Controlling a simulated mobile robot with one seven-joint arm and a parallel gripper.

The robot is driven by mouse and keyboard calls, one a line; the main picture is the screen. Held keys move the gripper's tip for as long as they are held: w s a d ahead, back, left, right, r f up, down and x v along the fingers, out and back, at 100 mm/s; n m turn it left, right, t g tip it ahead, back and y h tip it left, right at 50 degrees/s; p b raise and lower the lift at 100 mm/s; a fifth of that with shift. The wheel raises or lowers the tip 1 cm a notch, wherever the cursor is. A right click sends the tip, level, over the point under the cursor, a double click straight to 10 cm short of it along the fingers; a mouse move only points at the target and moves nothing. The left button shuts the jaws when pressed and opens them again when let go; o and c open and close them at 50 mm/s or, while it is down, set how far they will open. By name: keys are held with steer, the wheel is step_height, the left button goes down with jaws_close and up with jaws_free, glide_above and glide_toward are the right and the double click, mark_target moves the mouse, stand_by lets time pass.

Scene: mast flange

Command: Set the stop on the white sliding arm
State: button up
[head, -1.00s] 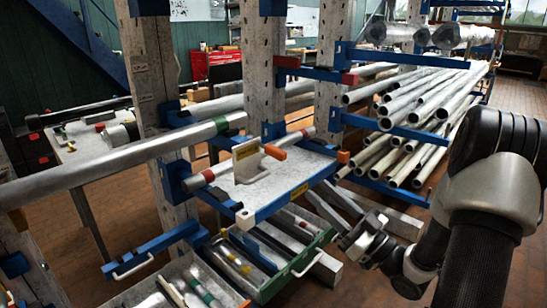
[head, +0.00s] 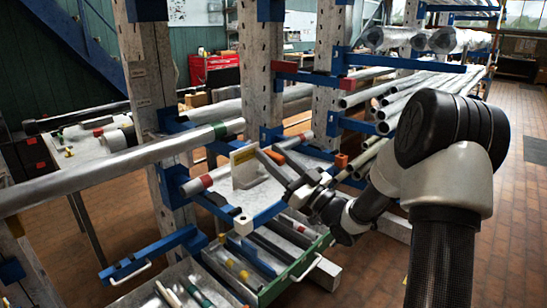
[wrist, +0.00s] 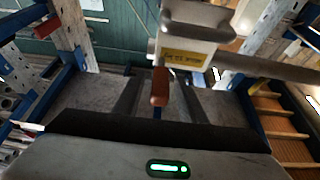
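A whitish bracket with a small yellow label (head: 243,155) stands on the blue-edged shelf, and I take it to be the stop. In the wrist view the pale bracket (wrist: 185,35) is at the top, and its orange-red knob (wrist: 160,87) points towards me. My gripper (head: 270,158) has reached the bracket from the right. In the wrist view its two dark fingers stand apart on either side of the knob, with visible gaps. The fingers hide much of the knob in the head view. I cannot tell for certain which part is the white sliding arm.
A long grey pipe (head: 120,165) with a green band lies to the left. A green drawer (head: 268,285) with tubes is open below the shelf. Blue rack arms and upright posts surround my gripper. Stacked pipes (head: 425,100) lie behind my arm. Brick floor on the right is clear.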

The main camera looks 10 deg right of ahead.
steer(key=shift+w, duration=0.1)
jaws_close()
